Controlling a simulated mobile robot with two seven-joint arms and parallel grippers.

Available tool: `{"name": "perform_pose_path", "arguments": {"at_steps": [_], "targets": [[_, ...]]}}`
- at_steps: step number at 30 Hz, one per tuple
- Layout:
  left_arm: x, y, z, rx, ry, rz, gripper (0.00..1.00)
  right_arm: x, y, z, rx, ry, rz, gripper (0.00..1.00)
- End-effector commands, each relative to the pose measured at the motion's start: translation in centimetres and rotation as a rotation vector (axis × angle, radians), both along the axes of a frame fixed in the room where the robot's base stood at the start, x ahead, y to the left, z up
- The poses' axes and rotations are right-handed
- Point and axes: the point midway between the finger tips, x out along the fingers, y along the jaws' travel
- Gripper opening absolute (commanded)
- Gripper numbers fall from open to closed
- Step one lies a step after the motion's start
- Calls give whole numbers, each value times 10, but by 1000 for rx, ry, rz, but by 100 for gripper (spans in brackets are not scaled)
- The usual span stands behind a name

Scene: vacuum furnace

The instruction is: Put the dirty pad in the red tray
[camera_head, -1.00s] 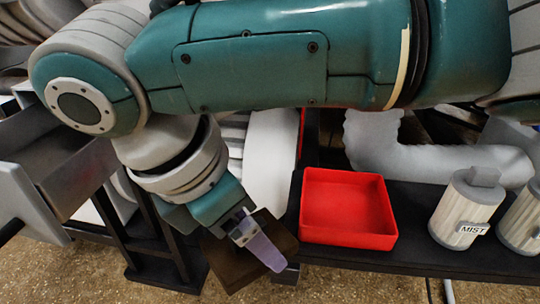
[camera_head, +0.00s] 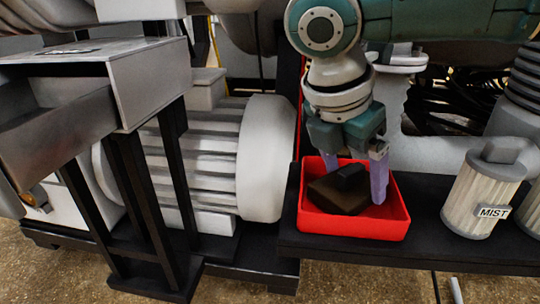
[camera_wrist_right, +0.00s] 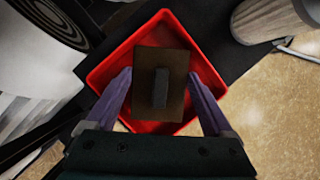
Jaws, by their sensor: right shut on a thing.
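The dirty pad (camera_head: 338,196) is a dark brown block with a dark raised grip on top. It is within the outline of the red tray (camera_head: 380,230), and the right wrist view shows the pad (camera_wrist_right: 150,110) over the tray (camera_wrist_right: 165,128). I cannot tell whether its underside touches the tray floor. My right gripper (camera_head: 355,178) points down over the tray with its purple fingers at opposite sides of the pad, shut on it. The wrist view shows these fingers (camera_wrist_right: 160,75) either side of the pad. My left gripper is not in view.
The tray stands on a black shelf (camera_head: 440,248). A filter canister labelled MIST (camera_head: 482,195) stands to its right, with another beside it. A large white cylindrical housing (camera_head: 265,160) is to its left. A grey metal box (camera_head: 150,80) on black legs stands further left.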

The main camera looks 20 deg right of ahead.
Motion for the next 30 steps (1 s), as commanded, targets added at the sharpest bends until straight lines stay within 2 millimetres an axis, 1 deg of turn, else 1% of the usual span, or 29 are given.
{"name": "perform_pose_path", "arguments": {"at_steps": [1, 5, 11, 12, 15, 24, 28, 30], "targets": [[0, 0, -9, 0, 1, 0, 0, 1, 0, -10, 1, -2, 0, 12], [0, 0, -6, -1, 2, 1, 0, 1, 1, -6, 2, -3, 0, 12], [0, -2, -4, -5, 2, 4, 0, 0, 1, -8, 1, -1, -1, 12], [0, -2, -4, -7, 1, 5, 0, 0, 1, -9, 1, 0, 0, 88], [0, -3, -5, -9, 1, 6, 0, 0, 1, -9, 1, -1, -1, 99], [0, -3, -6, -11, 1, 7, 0, 1, 1, -7, 1, -3, -1, 100], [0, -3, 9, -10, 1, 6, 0, -1, 7, 13, 2, -2, 1, 100], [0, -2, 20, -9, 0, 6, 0, -2, 13, 28, 4, -2, 2, 100]]}}
